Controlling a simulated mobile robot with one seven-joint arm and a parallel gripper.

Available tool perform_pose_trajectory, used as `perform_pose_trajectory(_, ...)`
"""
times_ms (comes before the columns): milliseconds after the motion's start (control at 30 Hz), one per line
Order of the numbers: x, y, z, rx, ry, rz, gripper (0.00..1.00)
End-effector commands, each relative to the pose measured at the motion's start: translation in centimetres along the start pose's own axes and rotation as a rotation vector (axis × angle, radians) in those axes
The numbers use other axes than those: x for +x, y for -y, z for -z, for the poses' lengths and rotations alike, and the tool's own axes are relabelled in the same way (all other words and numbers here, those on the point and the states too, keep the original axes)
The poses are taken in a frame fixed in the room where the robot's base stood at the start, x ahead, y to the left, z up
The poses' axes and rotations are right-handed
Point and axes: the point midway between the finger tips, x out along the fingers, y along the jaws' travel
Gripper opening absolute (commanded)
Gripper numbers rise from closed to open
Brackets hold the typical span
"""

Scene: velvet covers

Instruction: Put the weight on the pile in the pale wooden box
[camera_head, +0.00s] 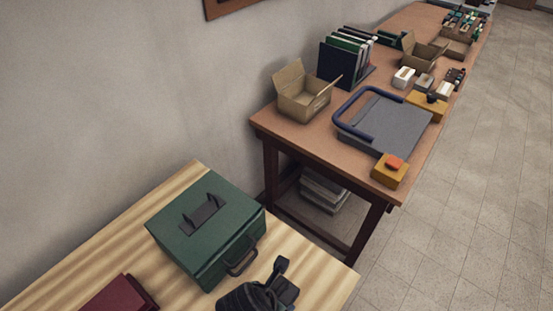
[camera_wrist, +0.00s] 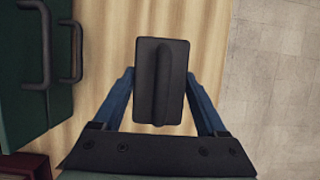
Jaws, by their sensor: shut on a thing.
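A black block with a raised ridge, which looks like the weight (camera_wrist: 175,82), is between the blue fingers of my gripper (camera_wrist: 160,88) in the wrist view. My gripper is shut on it, over the striped pale wood table (camera_wrist: 100,60). In the head view a dark shape at the bottom edge is my gripper (camera_head: 250,297) with the black block (camera_head: 285,290) at its right. Whether the block touches the table cannot be told. I see no pale wooden box and no pile in it in either view.
A green box (camera_head: 190,240) with black handles stands left of my gripper. A dark red object (camera_head: 115,297) lies at the lower left. A brown table (camera_head: 290,135) behind holds an open cardboard box (camera_head: 303,105), a grey paper trimmer (camera_head: 385,125) and folders (camera_head: 345,58).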

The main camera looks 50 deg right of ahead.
Motion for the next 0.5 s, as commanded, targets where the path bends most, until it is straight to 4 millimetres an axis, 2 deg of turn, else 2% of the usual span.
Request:
perform_pose_trajectory(167,0.9,-0.2,0.3,0.002,0.005,-0.006,0.0)
perform_pose_trajectory(500,4.3,-0.3,1.7,0.001,0.005,-0.007,0.0)
